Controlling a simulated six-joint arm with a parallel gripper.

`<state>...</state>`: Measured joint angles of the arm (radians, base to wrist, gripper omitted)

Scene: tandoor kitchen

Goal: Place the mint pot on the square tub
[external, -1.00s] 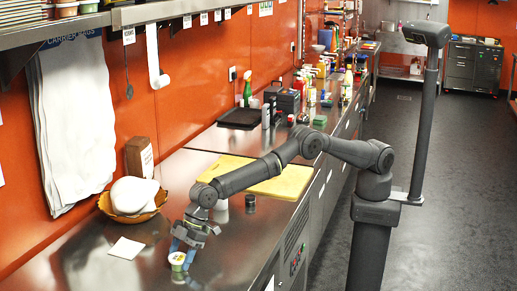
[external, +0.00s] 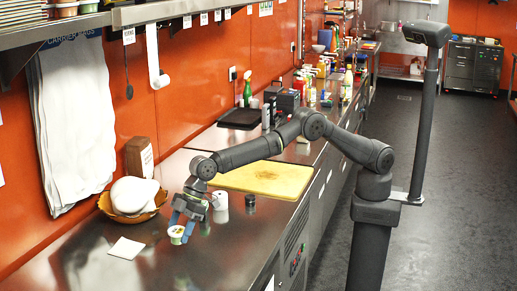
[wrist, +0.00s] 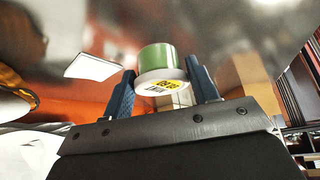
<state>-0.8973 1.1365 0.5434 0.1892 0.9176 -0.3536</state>
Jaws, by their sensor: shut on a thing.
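The mint pot (external: 176,235) is a small round tub with a green side and a white end. My gripper (external: 184,221) is shut on it, with one blue finger on each side, above the steel counter. In the wrist view the pot (wrist: 156,62) sits between the fingertips of my gripper (wrist: 162,75), its white end with a yellow label and barcode facing the camera. A flat white square (external: 126,248) lies on the counter left of the pot; it also shows in the wrist view (wrist: 93,67). I cannot tell whether it is the square tub.
A wooden bowl (external: 150,214) with a white rounded thing stands behind the white square. A yellow cutting board (external: 265,179), a white cup (external: 220,207) and a small dark jar (external: 250,203) are farther along the counter. The front of the counter (external: 215,265) is clear.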

